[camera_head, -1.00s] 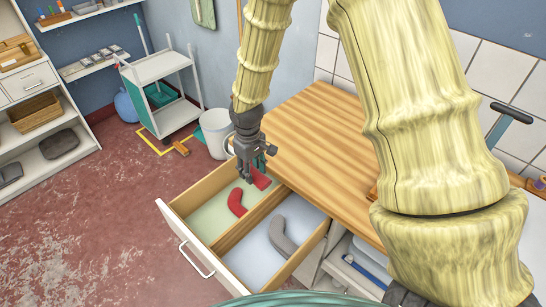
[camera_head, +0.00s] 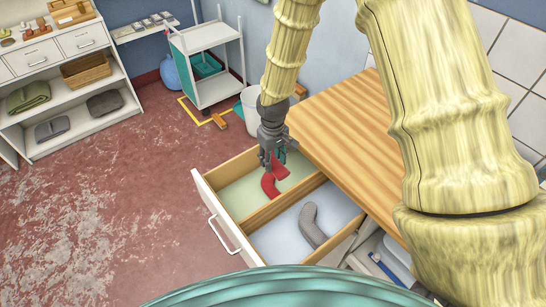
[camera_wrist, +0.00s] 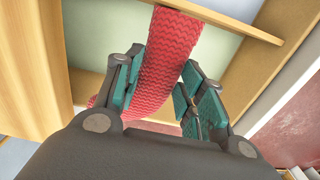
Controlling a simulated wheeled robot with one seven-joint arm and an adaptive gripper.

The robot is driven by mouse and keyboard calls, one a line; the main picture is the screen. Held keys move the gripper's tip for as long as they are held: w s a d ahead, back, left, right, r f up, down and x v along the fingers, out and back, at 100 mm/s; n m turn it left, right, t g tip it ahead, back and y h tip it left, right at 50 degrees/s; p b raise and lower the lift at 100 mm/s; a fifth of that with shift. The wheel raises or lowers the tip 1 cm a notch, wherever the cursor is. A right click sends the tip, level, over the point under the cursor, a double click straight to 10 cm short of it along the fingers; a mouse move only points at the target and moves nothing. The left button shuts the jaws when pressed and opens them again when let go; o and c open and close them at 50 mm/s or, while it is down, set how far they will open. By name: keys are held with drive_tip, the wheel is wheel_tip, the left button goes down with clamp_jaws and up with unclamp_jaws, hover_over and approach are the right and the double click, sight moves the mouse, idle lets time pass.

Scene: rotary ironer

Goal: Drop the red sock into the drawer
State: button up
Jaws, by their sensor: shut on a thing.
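The red sock (camera_head: 269,186) is at the left, pale green compartment of the open drawer (camera_head: 244,230). My gripper (camera_head: 274,164) points down over that compartment, at its back end. In the wrist view the ribbed sock (camera_wrist: 165,62) runs between the teal finger pads of my gripper (camera_wrist: 160,88), which are shut on it. In the head view, red cloth shows on both sides of the fingers, and its middle is hidden. I cannot tell whether the sock touches the drawer floor.
A grey sock (camera_head: 311,228) lies in the drawer's right, pale blue compartment, past a wooden divider (camera_head: 283,205). The wooden tabletop (camera_head: 345,135) is close to the right of my gripper. A white bin (camera_head: 250,118) and trolley (camera_head: 215,90) stand behind. Red floor lies open at left.

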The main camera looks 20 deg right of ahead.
drive_tip(key=shift+f, duration=0.7)
drive_tip(key=o, duration=0.8)
drive_tip(key=shift+r, duration=0.1)
wheel_tip(320, 180, up, 12)
drive_tip(key=shift+f, duration=0.1)
